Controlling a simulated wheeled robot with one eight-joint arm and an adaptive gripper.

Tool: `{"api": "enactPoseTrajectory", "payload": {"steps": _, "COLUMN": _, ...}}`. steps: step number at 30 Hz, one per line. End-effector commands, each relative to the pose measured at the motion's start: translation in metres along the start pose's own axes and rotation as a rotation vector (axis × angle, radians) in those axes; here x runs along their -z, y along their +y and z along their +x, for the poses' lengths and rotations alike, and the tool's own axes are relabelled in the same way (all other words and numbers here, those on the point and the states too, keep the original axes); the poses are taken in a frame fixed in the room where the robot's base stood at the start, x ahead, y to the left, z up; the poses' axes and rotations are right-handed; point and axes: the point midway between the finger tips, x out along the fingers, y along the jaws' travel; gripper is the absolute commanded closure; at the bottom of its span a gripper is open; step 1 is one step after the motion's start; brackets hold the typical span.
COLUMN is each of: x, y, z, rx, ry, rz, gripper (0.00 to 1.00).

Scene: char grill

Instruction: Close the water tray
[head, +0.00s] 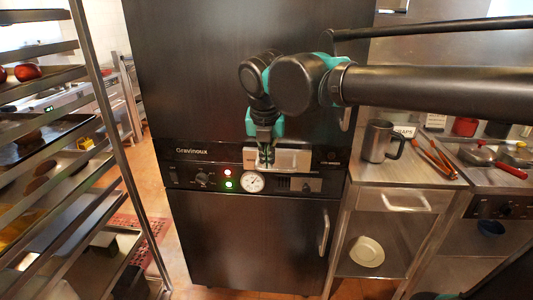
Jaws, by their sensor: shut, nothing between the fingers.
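The water tray (289,159) shows as a pale metallic drawer front in the control panel of the dark Gravinoux oven (233,243). My gripper (266,160) is shut and empty, pointing down in front of the tray's left part. It overlaps the tray in the picture; I cannot tell whether it touches it. How far the tray sticks out of the panel is hard to tell from this view. My gripper hides part of the tray's front.
A metal rack (118,150) with trays of food stands at the left. A white plate (367,251) is on the shelf below. A little floor shows between rack and oven.

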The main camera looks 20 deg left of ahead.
Motion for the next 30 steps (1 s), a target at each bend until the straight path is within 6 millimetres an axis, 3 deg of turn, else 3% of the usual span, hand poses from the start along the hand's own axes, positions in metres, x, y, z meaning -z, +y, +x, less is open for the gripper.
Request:
{"api": "enactPoseTrajectory", "payload": {"steps": 9, "x": -0.005, "y": 0.0, "z": 0.059, "rx": 0.001, "ry": 0.0, "rz": 0.002, "gripper": 1.0}}
{"api": "enactPoseTrajectory", "payload": {"steps": 18, "x": -0.033, "y": 0.0, "z": 0.073, "rx": 0.0, "ry": 0.0, "rz": 0.001, "gripper": 1.0}}
{"api": "enactPoseTrajectory", "payload": {"steps": 30, "x": -0.035, "y": 0.0, "z": 0.074, "rx": 0.0, "ry": 0.0, "rz": 0.0, "gripper": 1.0}}
